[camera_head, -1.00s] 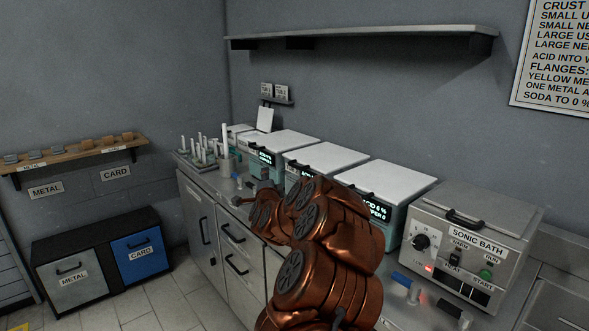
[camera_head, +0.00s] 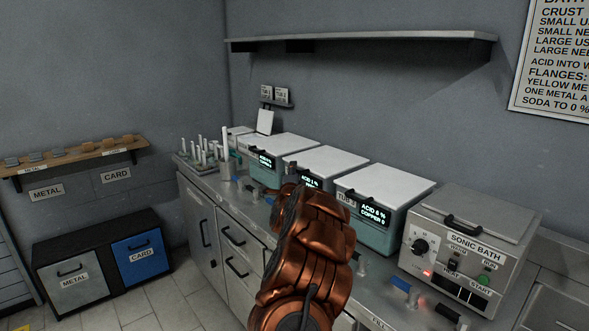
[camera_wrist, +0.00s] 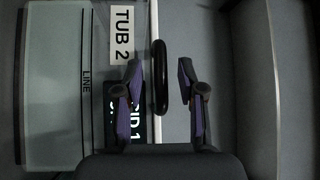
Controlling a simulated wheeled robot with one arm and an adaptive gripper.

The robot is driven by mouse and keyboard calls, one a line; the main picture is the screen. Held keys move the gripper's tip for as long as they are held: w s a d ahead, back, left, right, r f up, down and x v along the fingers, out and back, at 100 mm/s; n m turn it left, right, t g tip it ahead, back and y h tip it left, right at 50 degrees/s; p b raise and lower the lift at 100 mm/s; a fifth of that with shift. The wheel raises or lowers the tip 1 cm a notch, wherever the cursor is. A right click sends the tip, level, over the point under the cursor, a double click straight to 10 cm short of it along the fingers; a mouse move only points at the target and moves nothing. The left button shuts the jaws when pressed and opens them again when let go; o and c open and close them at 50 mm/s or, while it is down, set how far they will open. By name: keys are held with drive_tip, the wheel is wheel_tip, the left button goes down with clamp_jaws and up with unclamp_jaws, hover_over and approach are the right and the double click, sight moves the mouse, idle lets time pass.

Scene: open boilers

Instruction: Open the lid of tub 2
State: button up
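Tub 2 (camera_wrist: 121,35) shows in the wrist view by its label, with a dark display and a pale window marked LINE beside it. In the head view the middle tub's white lid (camera_head: 327,159) lies flat and closed; my arm hides much of its front. The lid's black handle (camera_wrist: 160,78) stands at the lid edge in the wrist view. My gripper (camera_wrist: 159,70) is open, with one purple-padded finger on each side of the handle and visible gaps to both. The fingertips are not clear in the head view.
Tub 3 (camera_head: 383,205) stands right of the middle tub and another tub (camera_head: 282,147) stands left, both with closed lids. The sonic bath (camera_head: 470,245) is farther right. A wall shelf (camera_head: 365,39) hangs above. Small coloured items lie along the counter's front edge.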

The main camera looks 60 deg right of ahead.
drive_tip(key=shift+w+d+r, duration=0.1)
drive_tip(key=shift+w+d, duration=0.3)
drive_tip(key=shift+d, duration=0.2)
clamp_jaws()
idle(0.4)
